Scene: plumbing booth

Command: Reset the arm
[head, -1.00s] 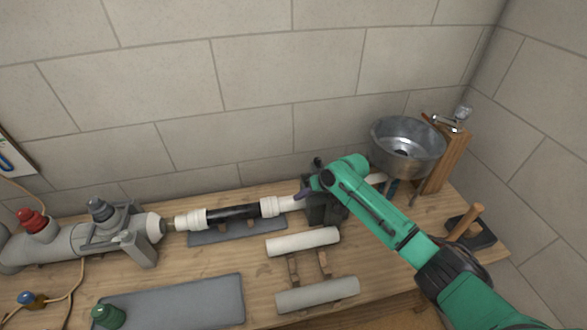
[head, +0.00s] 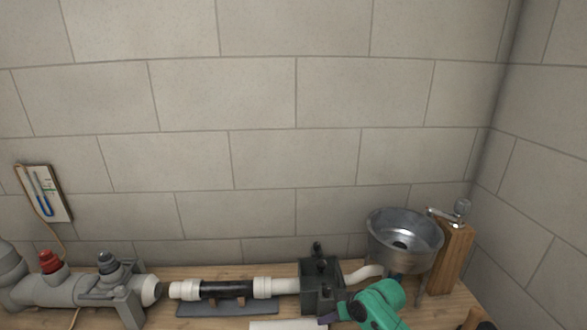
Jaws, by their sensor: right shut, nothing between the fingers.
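My right arm (head: 382,304), green, comes in at the bottom edge, right of centre. Its gripper (head: 328,319) is shut and empty, a dark purplish tip just in front of the dark clamp block (head: 316,290). I cannot tell whether it touches anything. Most of the arm is cut off by the bottom edge. My left gripper is not in view. The white pipe (head: 282,286) with a black middle section (head: 226,289) lies level and runs into the left side of the block.
A metal basin (head: 404,240) and a tap on a wooden post (head: 453,258) stand at the right. A grey valve assembly (head: 65,288) with a red knob (head: 50,262) is at the left. A small board (head: 44,193) hangs on the block wall. Space above the bench is clear.

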